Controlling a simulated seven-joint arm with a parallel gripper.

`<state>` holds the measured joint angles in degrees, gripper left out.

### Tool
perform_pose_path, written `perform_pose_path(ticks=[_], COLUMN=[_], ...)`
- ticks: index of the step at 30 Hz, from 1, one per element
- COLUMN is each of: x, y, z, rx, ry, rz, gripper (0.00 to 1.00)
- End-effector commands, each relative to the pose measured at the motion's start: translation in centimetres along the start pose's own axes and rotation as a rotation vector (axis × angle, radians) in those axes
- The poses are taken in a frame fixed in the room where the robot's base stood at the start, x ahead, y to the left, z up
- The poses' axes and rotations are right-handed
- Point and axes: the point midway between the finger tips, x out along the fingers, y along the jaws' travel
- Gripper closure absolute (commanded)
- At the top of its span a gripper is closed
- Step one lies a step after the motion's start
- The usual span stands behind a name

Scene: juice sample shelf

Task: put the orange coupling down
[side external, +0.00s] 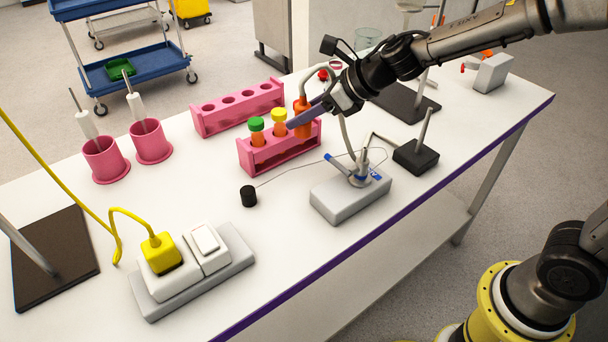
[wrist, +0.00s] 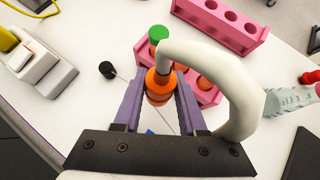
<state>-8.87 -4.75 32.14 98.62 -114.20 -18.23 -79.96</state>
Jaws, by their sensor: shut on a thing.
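My gripper (side external: 298,119) is shut on the orange coupling (wrist: 158,80). Its purple fingers (wrist: 158,98) sit on either side of the coupling in the wrist view. A thick white hose (wrist: 242,112) leads from the top of the coupling and curves to the right. In the side view the orange coupling (side external: 302,104) appears upright at the right end of the near pink rack (side external: 282,153). I cannot tell whether it touches the rack. A green-capped vial (side external: 257,131) and a yellow-capped vial (side external: 280,122) stand in that rack. The yellow cap is hidden in the wrist view.
An empty pink rack (side external: 240,107) stands behind. A grey block with a blue-handled valve (side external: 350,198) and a black stand base (side external: 416,157) are to the right. A black cap (side external: 248,196) lies in front of the rack.

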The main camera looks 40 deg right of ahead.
Motion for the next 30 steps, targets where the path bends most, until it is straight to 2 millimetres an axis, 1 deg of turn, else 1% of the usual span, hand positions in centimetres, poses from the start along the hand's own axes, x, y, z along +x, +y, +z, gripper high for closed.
perform_pose_path(ticks=[1,7,11,14,17,21,24,27,30], x=[0.0,-0.2,-0.7,-1.2,-1.7,-1.6,-0.8,0.0,0.8], y=[0.6,3.6,5.1,5.7,5.3,3.5,2.0,1.0,0.5], z=[0.7,2.6,3.1,2.6,1.7,0.4,-0.1,-0.4,-1.3], rx=[-0.040,-0.238,-0.388,-0.505,-0.616,-0.696,-0.699,-0.689,-0.682], ry=[-0.004,-0.001,0.000,0.002,0.002,0.002,0.002,0.002,0.002], rz=[0.043,0.267,0.436,0.570,0.698,0.788,0.791,0.780,0.772], gripper=[1.00,1.00,1.00,1.00,1.00,1.00,1.00,1.00,1.00])
